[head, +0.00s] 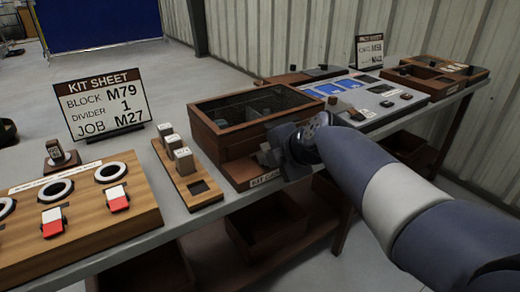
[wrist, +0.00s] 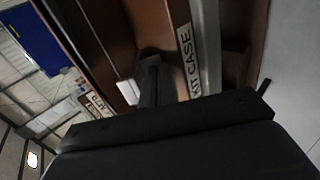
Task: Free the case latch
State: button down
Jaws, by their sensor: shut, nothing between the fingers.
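The kit case (head: 225,150) is a brown wooden box with a dark see-through lid that looks closed. It stands on the bench with a label on its front ledge. My gripper (head: 268,155) is at the case's front face, just above the right part of the label. In the wrist view the dark fingers (wrist: 150,82) are together and empty, beside the "KIT CASE" label (wrist: 185,62). A small pale piece (wrist: 128,92) lies beside the fingers, and I cannot tell whether it is the latch. In the head view my gripper hides the latch area.
A wooden rack with several small blocks (head: 188,180) stands left of the case. A board with rings and red-white switches (head: 75,215) is further left. A kit sheet sign (head: 103,103) stands behind. A grey panel (head: 372,112) and brown trays (head: 425,82) are to the right.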

jog(key=shift+s+f+b, duration=0.1)
jog(key=shift+f+b, duration=0.1)
jog(key=shift+b, duration=0.9)
jog(key=shift+r, duration=0.1)
